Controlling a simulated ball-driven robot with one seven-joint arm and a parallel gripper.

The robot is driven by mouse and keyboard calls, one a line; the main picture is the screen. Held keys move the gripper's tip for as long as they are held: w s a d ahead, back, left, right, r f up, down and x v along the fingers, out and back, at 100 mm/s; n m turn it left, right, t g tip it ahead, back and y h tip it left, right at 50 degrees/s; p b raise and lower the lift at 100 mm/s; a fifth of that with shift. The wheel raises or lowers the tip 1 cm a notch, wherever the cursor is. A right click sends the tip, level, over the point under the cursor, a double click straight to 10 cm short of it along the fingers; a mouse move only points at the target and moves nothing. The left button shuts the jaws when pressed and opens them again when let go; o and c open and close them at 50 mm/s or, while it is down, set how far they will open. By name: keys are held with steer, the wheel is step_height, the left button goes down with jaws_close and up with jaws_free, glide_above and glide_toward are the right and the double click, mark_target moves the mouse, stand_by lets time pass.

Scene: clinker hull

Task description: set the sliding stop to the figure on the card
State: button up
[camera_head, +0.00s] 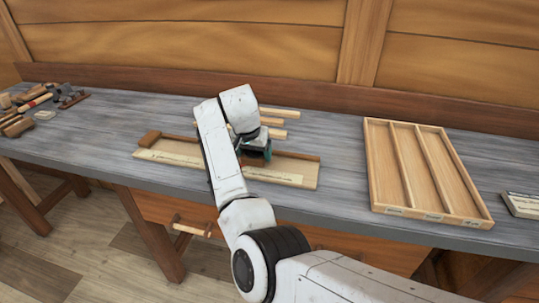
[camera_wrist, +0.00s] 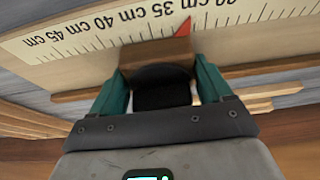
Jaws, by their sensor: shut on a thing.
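A long wooden rule board (camera_head: 297,178) lies on the bench, with a pale printed scale along its front. My gripper (camera_head: 257,158) is over its middle, shut on the wooden sliding stop (camera_wrist: 155,52), a block with a red pointer (camera_wrist: 185,27). In the wrist view the scale (camera_wrist: 75,30) shows 45, 40 and 35 cm from left to right.
An empty three-channel wooden tray (camera_head: 375,150) lies to the right. Wooden strips (camera_head: 280,113) lie behind the rule. Hand tools (camera_head: 38,102) are at the far left. The bench (camera_head: 340,165) is clear between rule and tray. A drawer handle (camera_head: 190,229) sticks out below.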

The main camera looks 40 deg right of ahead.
steer(key=shift+w+a, duration=0.45)
steer(key=shift+w, duration=0.15)
steer(key=o, duration=1.4)
steer(key=v, duration=1)
steer(key=shift+a+r, duration=0.2)
steer(key=shift+r, duration=0.15)
steer(key=shift+s, duration=0.1)
